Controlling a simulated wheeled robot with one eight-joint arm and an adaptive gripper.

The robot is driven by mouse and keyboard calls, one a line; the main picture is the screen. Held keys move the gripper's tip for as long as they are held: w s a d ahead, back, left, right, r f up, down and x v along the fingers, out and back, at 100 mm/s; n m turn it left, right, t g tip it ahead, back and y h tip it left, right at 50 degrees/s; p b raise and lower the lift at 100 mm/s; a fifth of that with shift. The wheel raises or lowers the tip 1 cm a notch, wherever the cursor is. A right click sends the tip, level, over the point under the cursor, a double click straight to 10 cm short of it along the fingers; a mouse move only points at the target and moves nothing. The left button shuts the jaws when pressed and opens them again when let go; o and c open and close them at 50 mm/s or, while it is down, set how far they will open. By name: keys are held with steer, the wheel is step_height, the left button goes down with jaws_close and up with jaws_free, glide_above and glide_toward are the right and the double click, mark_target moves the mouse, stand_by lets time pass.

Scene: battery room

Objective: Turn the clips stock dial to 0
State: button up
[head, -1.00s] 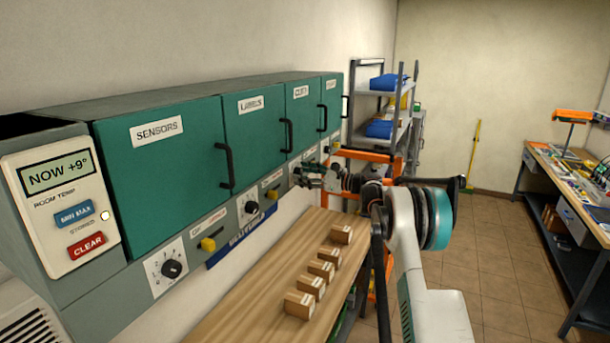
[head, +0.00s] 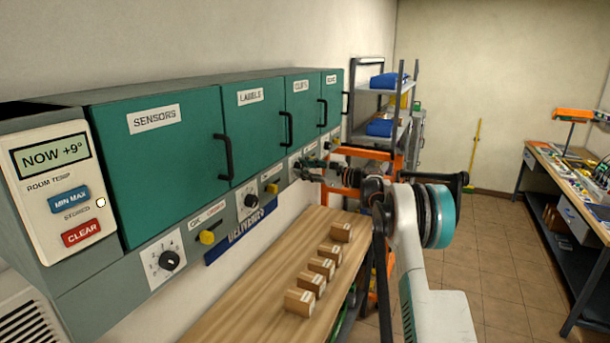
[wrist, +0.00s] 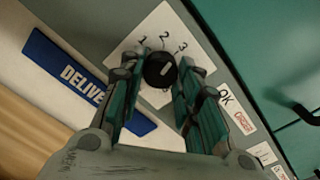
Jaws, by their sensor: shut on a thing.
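The clips cabinet (head: 303,102) is the third teal door, with a white label. A dial plate below it is mostly hidden behind my gripper (head: 303,168) in the head view. In the wrist view, a round black dial knob (wrist: 160,69) sits on a white plate (wrist: 150,35) marked 1, 2 and 3 along its top edge. My gripper (wrist: 160,80) is shut on this knob, one finger on each side. A small pale mark shows on the knob, but I cannot tell which number it points to. The zero mark is not visible.
Two more dials, under sensors (head: 169,260) and labels (head: 250,200), and yellow knobs (head: 207,237) line the panel. A wooden bench (head: 250,300) holds several small boxes (head: 321,266). Open floor lies to the right.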

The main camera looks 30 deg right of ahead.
steer(key=n+b, duration=0.3)
steer(key=n, duration=0.2)
steer(key=shift+f+n+b, duration=0.1)
steer(key=shift+n+b, duration=0.2)
steer(key=shift+b, duration=0.05)
steer(key=n+b, duration=0.2)
steer(key=n, duration=0.3)
steer(key=n+b, duration=0.1)
steer(key=n, duration=0.4)
steer(key=shift+n, duration=0.4)
steer(key=n+b, duration=0.1)
steer(key=n, duration=0.3)
steer(key=shift+n, duration=0.4)
steer(key=o, duration=1.1)
steer(key=shift+c, duration=0.2)
steer(key=shift+r, duration=0.2)
